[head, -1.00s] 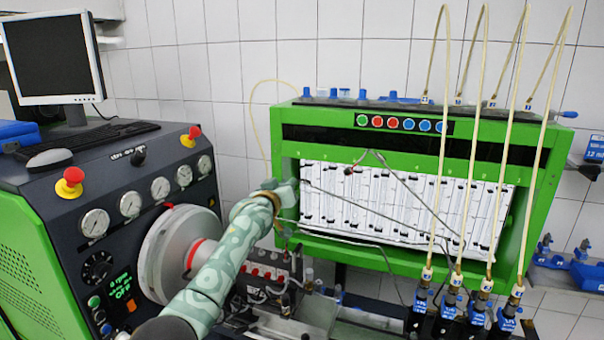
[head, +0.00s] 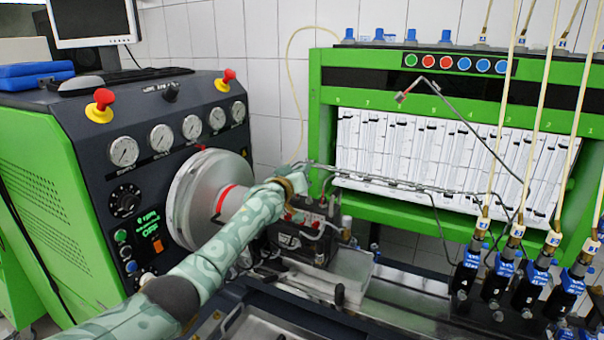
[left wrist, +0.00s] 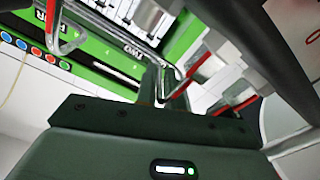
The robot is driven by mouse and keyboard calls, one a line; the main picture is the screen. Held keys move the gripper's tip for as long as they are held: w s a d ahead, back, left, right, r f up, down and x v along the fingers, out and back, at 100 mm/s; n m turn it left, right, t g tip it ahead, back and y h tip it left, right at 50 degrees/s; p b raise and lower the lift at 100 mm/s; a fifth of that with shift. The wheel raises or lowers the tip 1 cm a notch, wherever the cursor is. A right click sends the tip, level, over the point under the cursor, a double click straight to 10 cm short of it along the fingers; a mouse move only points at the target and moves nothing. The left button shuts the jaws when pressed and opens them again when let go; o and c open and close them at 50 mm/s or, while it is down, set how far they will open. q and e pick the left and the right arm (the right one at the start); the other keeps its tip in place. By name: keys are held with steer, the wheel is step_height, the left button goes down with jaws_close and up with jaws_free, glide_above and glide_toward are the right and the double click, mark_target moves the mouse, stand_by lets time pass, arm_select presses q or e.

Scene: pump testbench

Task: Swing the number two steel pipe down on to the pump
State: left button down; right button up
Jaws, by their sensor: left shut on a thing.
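The pump (head: 312,238) is the dark block with red caps in front of the flywheel in the head view. My left gripper (head: 300,179) is above the pump, partly hidden behind my own forearm. It is shut on a thin steel pipe (head: 425,187), which runs right toward the injectors. In the left wrist view a bent steel pipe end (left wrist: 176,82) shows by my gripper's fingers (left wrist: 160,84). Another bent steel pipe (head: 468,125) stands raised in front of the green cabinet. My right gripper is not in view.
Several black and blue injectors (head: 510,270) with hoses stand at the right. The grey flywheel (head: 208,200) is close to my left forearm. The green cabinet (head: 325,100) with its glass tube panel (head: 440,150) stands behind. A clear tray (head: 345,270) lies right of the pump.

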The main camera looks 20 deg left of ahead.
arm_select(q)
steer(key=shift+s+d+f, duration=0.1)
steer(key=shift+f, duration=0.8)
steer(key=c, duration=1.7)
jaws_free()
steer(key=shift+o, duration=0.7)
steer(key=shift+r, duration=0.25)
steer(key=shift+s, duration=0.15)
steer(key=s+p, duration=0.3)
steer(key=s, duration=0.1)
steer(key=shift+r, duration=0.1)
steer(key=s+p, duration=0.1)
steer(key=s, duration=1)
steer(key=shift+s+a, duration=0.35)
steer(key=shift+s, duration=0.05)
steer(key=shift+f, duration=0.25)
